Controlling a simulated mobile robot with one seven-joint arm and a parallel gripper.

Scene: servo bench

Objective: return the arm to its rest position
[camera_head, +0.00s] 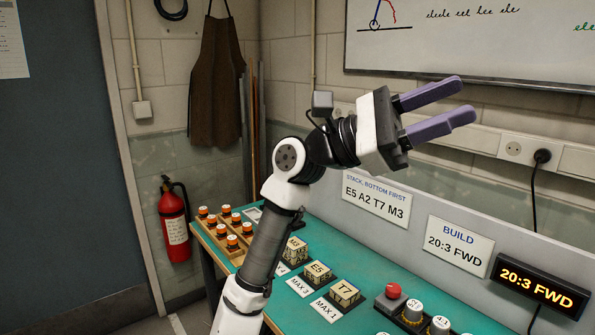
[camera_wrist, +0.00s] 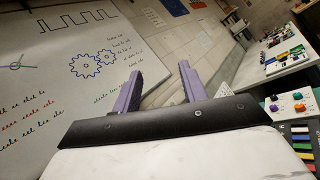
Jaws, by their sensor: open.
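My gripper (camera_head: 436,109) is raised above the green bench, well clear of everything on it, and points to the right. Its two purple fingers are apart with nothing between them. In the wrist view the gripper (camera_wrist: 158,82) also shows open and empty, with the whiteboard and wall beyond it. My arm is bent at the elbow and rises from the front of the bench. The arm hides part of the bench's left side.
The green bench (camera_head: 330,262) bears labelled blocks, including E5 (camera_head: 319,273) and T7 (camera_head: 345,292). A wooden tray (camera_head: 222,243) holds orange-and-white pieces. A red button (camera_head: 393,291) and display (camera_head: 540,287) stand at right. A fire extinguisher (camera_head: 174,222) hangs left. The whiteboard (camera_head: 470,45) is behind.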

